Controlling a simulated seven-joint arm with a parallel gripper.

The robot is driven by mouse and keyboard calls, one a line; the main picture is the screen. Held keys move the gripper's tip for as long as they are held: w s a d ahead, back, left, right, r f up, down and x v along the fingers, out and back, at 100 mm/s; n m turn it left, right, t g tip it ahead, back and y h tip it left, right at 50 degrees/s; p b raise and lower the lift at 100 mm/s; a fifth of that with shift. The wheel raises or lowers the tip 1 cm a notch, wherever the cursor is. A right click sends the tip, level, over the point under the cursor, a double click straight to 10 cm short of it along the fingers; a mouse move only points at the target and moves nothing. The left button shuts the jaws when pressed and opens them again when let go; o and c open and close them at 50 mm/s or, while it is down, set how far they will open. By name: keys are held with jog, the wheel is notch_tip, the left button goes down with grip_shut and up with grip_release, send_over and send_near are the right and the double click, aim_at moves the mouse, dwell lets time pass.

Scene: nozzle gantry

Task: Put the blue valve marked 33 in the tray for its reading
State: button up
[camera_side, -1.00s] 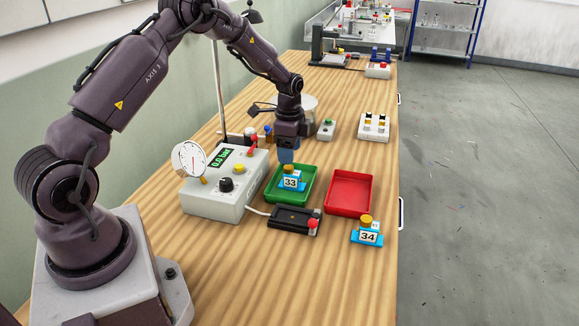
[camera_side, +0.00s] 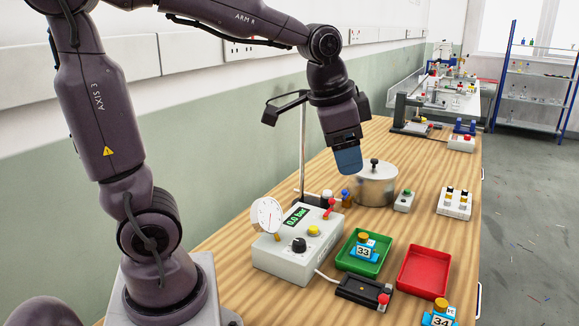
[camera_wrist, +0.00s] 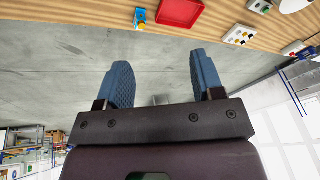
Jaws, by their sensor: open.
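The blue valve marked 33 (camera_side: 364,251), with a brass-coloured top, sits upright inside the green tray (camera_side: 345,262). The red tray (camera_side: 424,270) to its right is empty. A second blue valve marked 34 (camera_side: 439,316) stands on the table in front of the red tray, partly cut off by the frame edge. My gripper (camera_side: 348,166) is raised well above the table, behind and above the green tray, and touches nothing. In the wrist view its two blue fingers (camera_wrist: 158,85) are apart with nothing between them.
A grey test box (camera_side: 285,262) with a dial gauge and a display reading 0.0 bar stands left of the green tray. A black fixture (camera_side: 360,290) with a red knob lies in front. A metal pot (camera_side: 375,188) and button boxes stand behind.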

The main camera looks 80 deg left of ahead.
jog(key=s+d+n+t, duration=0.1)
jog(key=s+d+n, duration=0.2)
jog(key=s, duration=0.7)
jog(key=shift+s+d+t+h, duration=0.25)
jog(key=shift+d+t+h, duration=0.15)
jog(key=shift+d, duration=0.15)
